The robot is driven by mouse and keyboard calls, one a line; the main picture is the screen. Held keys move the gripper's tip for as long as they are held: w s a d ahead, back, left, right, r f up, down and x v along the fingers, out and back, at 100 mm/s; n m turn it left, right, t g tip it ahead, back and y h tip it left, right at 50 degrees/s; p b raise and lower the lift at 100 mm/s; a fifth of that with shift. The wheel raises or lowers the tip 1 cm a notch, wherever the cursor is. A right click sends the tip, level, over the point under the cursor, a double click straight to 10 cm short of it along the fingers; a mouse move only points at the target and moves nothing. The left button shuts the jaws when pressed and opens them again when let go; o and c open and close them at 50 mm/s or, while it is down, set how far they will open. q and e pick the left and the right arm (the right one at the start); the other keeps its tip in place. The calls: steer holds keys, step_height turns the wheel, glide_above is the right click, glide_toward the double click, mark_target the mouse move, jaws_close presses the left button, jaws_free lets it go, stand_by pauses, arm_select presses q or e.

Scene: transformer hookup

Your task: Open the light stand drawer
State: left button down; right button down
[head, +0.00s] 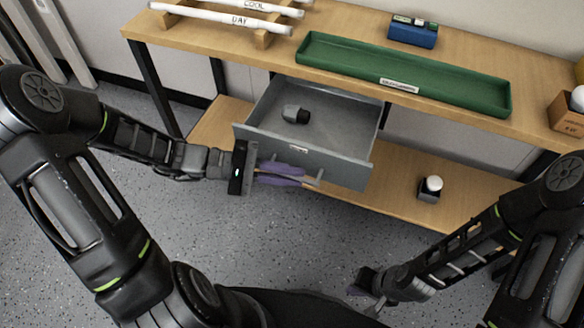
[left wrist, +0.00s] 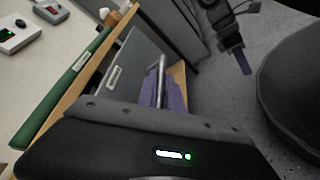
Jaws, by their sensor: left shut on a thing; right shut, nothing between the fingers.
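The grey drawer (head: 352,169) under the bench is pulled out, and its inside shows in the head view. A small grey and black object (head: 295,114) lies in it. My left gripper (head: 296,175) is at the drawer front with its purple fingers shut on the bar handle (head: 318,177). The left wrist view also shows the bar handle (left wrist: 161,72) at the purple fingers (left wrist: 174,98) and the drawer front (left wrist: 127,72). My right gripper (head: 368,300) is low at the bottom right, over the floor, away from the drawer, shut and empty.
The wooden bench (head: 450,65) carries a long green tray (head: 400,82), a blue box (head: 413,32) and a rack with white tubes (head: 220,17). A lower shelf (head: 470,200) holds a small dark box with a white top (head: 430,187). The floor in front is clear.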

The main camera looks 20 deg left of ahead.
arm_select(q)
steer(key=c, duration=1.5)
jaws_free()
steer(key=v, duration=0.7)
steer(key=shift+a+p, duration=0.35)
steer(key=shift+a, duration=0.05)
